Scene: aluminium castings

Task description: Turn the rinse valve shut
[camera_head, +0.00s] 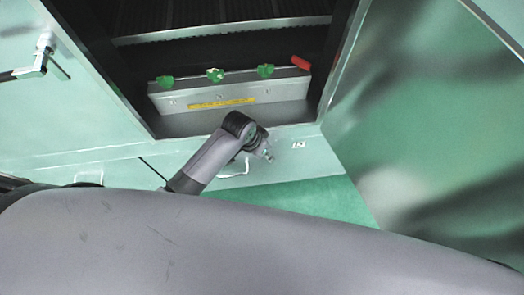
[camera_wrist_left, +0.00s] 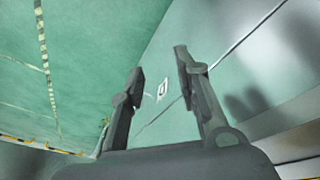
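A grey metal manifold box (camera_head: 235,92) sits in a dark recess in the upper middle of the head view. Green valve handles stand along its top: a left one (camera_head: 165,81), a middle one (camera_head: 215,75) and a right one (camera_head: 266,70). A red handle (camera_head: 301,63) is at its right end. I cannot tell which is the rinse valve. A yellow label strip (camera_head: 222,103) is too small to read. My left gripper (camera_head: 267,154) is below the box, apart from every handle. In the left wrist view its fingers (camera_wrist_left: 160,62) are apart and empty. My right gripper does not show.
Metal side walls (camera_head: 345,55) bound the recess, with a sill (camera_head: 205,123) in front. A pale green panel with a latch handle (camera_head: 42,60) stands at left. A large glossy panel (camera_head: 430,120) is at right. A white bent handle (camera_head: 235,171) is near my left arm.

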